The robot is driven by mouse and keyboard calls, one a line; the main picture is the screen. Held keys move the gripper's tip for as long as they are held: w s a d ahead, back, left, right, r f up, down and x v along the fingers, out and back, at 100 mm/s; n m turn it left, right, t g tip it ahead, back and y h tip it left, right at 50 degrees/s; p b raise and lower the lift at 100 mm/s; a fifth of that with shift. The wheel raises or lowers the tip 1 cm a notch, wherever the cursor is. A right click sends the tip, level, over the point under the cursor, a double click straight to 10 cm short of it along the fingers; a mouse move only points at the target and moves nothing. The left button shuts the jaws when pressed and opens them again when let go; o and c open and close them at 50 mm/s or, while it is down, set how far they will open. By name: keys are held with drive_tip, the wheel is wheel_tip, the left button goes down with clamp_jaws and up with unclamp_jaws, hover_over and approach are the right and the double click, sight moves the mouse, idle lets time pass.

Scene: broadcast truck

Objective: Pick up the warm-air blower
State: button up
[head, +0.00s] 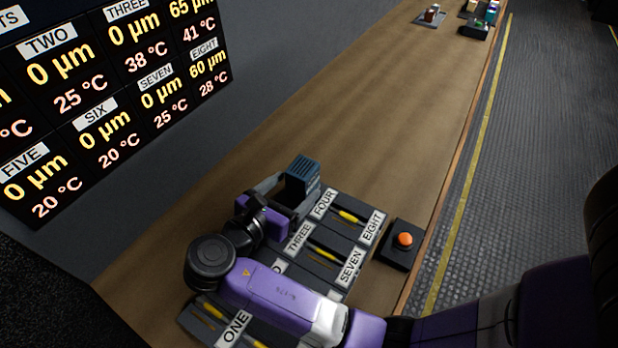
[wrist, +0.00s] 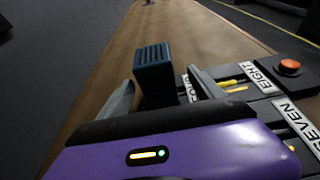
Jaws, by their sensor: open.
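The warm-air blower, which looks like a dark blue box with a ribbed top (head: 303,172), is at the bench's left side beside the plate labelled FOUR. In the wrist view the blower (wrist: 154,72) shows ahead, between my two grey fingers. My gripper (head: 284,194) is open, with one finger on each side of the blower's near part. In the wrist view my gripper (wrist: 162,86) shows a gap by the left finger; whether the right finger touches the blower I cannot tell. The blower's lower part is hidden by my gripper.
Numbered plates with yellow-marked slots (head: 325,255) lie right of and below my gripper, partly under my arm. An orange button on a black box (head: 403,240) stands near the bench's right edge. A readout board (head: 100,90) is at left. The bench (head: 370,110) beyond is clear until small items at the far end.

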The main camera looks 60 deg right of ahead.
drive_tip(key=shift+x, duration=1.15)
drive_tip(key=shift+w+p+x, duration=0.1)
drive_tip(key=shift+p+x, duration=0.1)
drive_tip(key=shift+x, duration=1.25)
drive_tip(key=shift+w+p+x, duration=0.15)
drive_tip(key=shift+p+x, duration=0.05)
drive_tip(key=shift+x, duration=1.3)
drive_tip(key=shift+r, duration=0.1)
clamp_jaws()
